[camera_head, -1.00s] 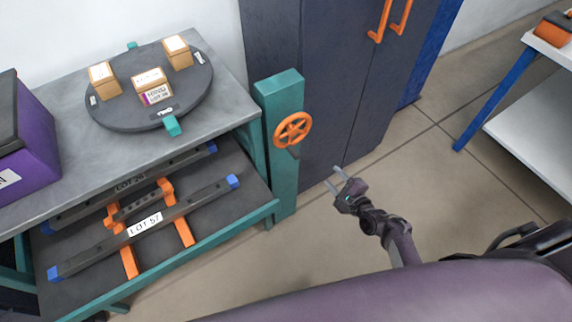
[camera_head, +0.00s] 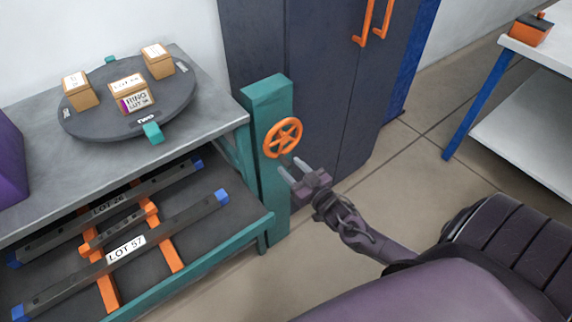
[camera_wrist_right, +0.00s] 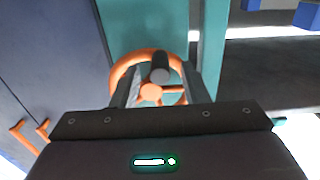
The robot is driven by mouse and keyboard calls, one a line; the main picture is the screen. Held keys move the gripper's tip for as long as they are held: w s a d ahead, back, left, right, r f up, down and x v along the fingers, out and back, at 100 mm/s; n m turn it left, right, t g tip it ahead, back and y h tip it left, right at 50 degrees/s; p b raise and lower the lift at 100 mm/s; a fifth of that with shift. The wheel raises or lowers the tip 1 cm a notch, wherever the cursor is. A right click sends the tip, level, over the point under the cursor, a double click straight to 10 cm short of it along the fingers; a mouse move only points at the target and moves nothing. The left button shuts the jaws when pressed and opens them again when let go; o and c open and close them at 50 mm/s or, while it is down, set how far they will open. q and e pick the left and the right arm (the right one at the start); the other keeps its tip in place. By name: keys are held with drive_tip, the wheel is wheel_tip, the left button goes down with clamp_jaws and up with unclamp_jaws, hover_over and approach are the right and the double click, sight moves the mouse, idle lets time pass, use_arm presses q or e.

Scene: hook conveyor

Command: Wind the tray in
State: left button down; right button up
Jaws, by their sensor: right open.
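An orange handwheel (camera_head: 283,138) is mounted on a teal post (camera_head: 262,185) at the right end of the bench. A dark crank knob sticks out from it; the wheel and the knob (camera_wrist_right: 159,70) also show in the right wrist view. My right gripper (camera_head: 301,172) is open, just below and in front of the wheel. In the right wrist view its fingers (camera_wrist_right: 158,88) stand on either side of the knob, apart from it as far as I can tell. A dark tray (camera_head: 200,245) holding bars labelled LOT 26 and LOT 57 lies under the bench top. My left gripper is not in view.
A round turntable (camera_head: 85,125) with several boxes stands on the grey bench top (camera_head: 35,155). A dark cabinet with orange handles (camera_head: 373,22) is behind the post. A white table (camera_head: 535,50) stands at the right. The floor between is clear.

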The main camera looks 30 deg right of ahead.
drive_tip(key=shift+w+a, duration=0.1)
drive_tip(key=shift+w, duration=1.2)
clamp_jaws()
